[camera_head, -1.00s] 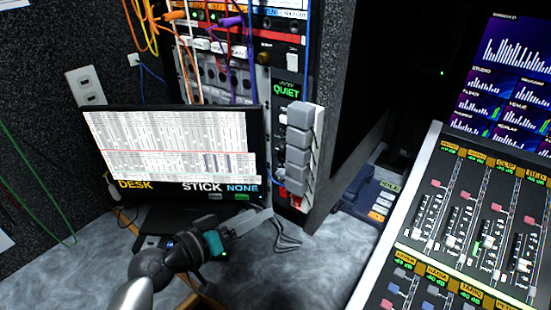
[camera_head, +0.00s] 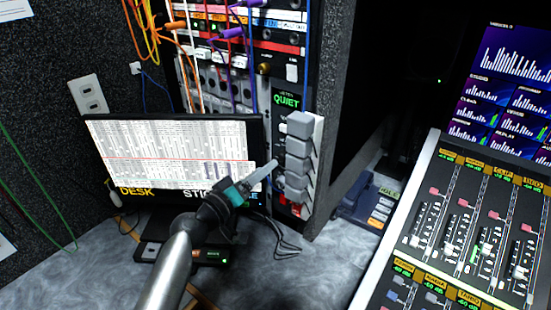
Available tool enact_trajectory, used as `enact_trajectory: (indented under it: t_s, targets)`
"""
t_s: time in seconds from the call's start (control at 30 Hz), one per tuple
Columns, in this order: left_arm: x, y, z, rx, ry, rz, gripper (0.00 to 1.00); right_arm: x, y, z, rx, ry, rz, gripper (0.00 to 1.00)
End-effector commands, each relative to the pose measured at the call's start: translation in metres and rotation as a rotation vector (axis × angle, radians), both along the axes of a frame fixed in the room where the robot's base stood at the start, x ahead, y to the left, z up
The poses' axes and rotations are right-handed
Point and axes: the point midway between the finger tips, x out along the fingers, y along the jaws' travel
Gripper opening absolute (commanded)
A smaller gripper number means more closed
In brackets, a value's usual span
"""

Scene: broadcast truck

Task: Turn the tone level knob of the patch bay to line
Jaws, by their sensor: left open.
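The patch bay (camera_head: 235,82) stands in the rack at the back, with coloured cords plugged into its upper rows. A small brass-coloured knob (camera_head: 264,69) sits at its right side; its label and pointer are too small to read, so I cannot tell whether it is the tone level knob or how it is set. My left gripper (camera_head: 268,170) is open and seems empty. It points right and up in front of the monitor's right edge, below the brass knob and apart from it, close to the left side of the grey key panel. My right gripper is not in view.
A monitor (camera_head: 160,148) stands left, partly behind my left arm. A panel with a green QUIET display (camera_head: 286,101) and large grey keys (camera_head: 299,150) is right of the rack. A mixing console (camera_head: 460,220) fills the right. Hanging cords cross the patch bay.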

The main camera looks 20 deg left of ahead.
Motion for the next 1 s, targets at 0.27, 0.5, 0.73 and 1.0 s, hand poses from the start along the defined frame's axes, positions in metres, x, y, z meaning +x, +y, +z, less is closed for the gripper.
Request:
enact_trajectory:
  t_s: [0.27,0.5,0.73,1.0]
  targets:
    - [0.038,-0.015,0.0,-0.003,0.0,-0.001,0.64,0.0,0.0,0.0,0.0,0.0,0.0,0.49]
    - [0.053,-0.02,0.0,-0.001,0.0,-0.001,0.64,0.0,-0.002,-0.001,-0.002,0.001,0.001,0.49]
    - [0.054,-0.021,0.0,-0.001,0.0,-0.001,0.64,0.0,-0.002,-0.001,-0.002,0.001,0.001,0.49]
    - [0.054,-0.02,0.0,-0.001,0.0,-0.001,0.43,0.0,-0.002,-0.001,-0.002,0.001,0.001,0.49]
